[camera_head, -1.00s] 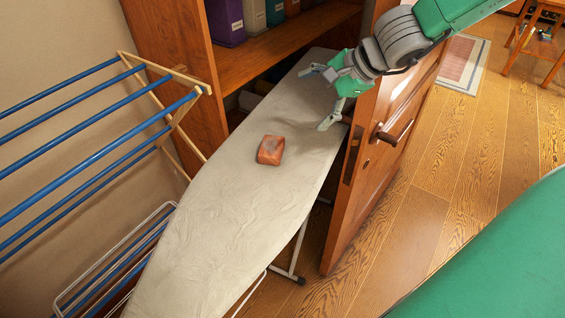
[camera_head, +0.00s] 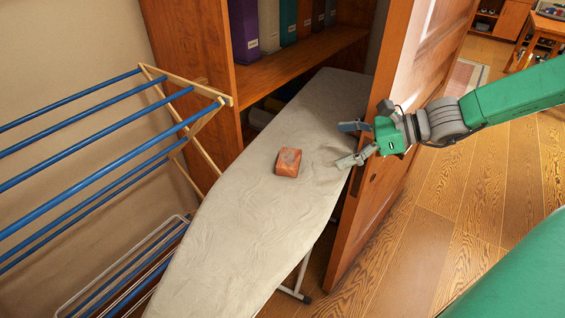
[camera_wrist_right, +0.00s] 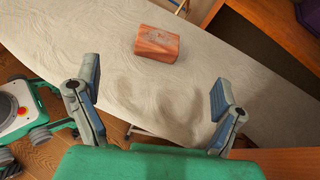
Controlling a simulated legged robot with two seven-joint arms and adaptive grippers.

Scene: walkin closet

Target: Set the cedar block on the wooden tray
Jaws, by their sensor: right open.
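The cedar block (camera_head: 288,162) is a small reddish-brown block lying on the pale cover of the ironing board (camera_head: 240,225). My right gripper (camera_head: 346,144) is open and empty, to the right of the block and apart from it, over the board's right edge by the door. In the right wrist view the block (camera_wrist_right: 157,44) lies ahead of the open fingers (camera_wrist_right: 155,103), beyond the fingertips and between their lines. My left gripper is not in view. I see no wooden tray in these frames.
A wooden door (camera_head: 400,140) stands open along the board's right side, close to my right arm. A drying rack with blue bars (camera_head: 95,150) stands at the left. A shelf with binders (camera_head: 300,62) is behind the board. Wooden floor lies open at the right.

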